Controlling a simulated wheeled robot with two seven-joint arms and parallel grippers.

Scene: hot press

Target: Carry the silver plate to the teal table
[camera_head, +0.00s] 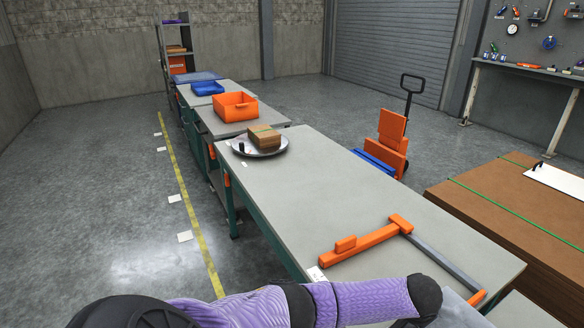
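The silver plate (267,153) is a round, shiny dish on the far left end of the long grey-topped table (350,210), which has teal legs. A brown box (263,138) with a green band sits on the plate. A small dark object (241,147) stands at the plate's left side; I cannot tell what it is. Part of my purple arm crosses the bottom of the view, in front of the table's near edge. Neither gripper shows.
Beyond the plate, more tables hold an orange bin (235,107) and a blue tray (207,88). The floor left of the yellow line (187,200) is mostly clear.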

